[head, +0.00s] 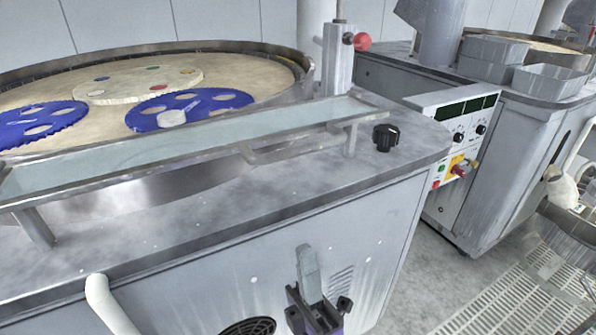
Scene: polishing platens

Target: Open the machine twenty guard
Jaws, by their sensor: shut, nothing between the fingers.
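A long clear guard panel (200,141) in a metal frame runs along the front of the near polishing machine (300,225). It stands on short posts above the grey top, across the near side of the round platen (120,69). A bar handle (285,153) sticks out from the guard's front edge. No machine number is legible, so I cannot tell which machine is twenty. My gripper (307,256) is at the bottom, in front of the machine's front panel, below and apart from the handle. Its fingers are together, with nothing visible in them.
A black knob (385,137) and a post with a red ball (361,41) stand at the top's right side. Blue carriers (190,107) lie on the platen. A white pipe (110,304) rises at lower left. A second machine (490,130) stands right, beyond a floor gap.

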